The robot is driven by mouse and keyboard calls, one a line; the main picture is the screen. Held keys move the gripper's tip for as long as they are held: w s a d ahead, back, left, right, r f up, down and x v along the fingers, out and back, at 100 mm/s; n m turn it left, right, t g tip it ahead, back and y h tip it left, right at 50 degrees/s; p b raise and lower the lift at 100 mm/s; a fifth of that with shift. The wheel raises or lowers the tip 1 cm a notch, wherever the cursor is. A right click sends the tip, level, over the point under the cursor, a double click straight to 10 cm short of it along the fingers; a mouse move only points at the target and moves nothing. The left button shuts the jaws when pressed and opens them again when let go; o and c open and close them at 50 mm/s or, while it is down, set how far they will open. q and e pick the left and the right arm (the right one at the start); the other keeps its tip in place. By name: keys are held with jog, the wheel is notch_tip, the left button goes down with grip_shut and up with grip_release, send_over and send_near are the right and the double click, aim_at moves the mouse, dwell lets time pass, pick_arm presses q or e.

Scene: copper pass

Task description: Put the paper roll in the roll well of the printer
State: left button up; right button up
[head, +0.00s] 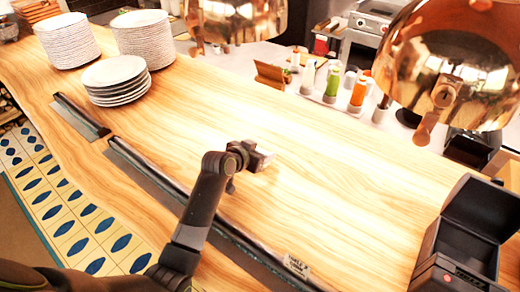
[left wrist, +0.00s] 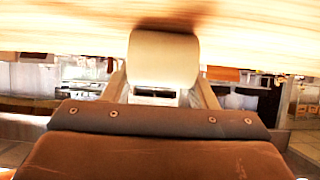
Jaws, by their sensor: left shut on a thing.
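My left gripper (head: 258,160) is over the middle of the wooden counter, shut on the white paper roll (left wrist: 163,60). The left wrist view shows the roll between the two fingers, close to the wood surface. In the head view the gripper mostly hides the roll. I cannot tell whether the roll touches the counter. The black printer (head: 428,272) stands at the right front, with its lid (head: 485,207) raised and its dark well (head: 465,245) open at the top. The gripper is well to the left of the printer. My right gripper is not in view.
Stacks of white plates (head: 117,80) stand at the back left of the counter (head: 340,190). A dark rail (head: 150,172) runs along the near side. Copper lamps (head: 455,65) hang over the far side, near bottles (head: 360,90) on a tray. The wood between gripper and printer is clear.

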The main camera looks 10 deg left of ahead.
pick_arm(q)
jog(key=shift+f, duration=0.15)
jog(key=o, duration=1)
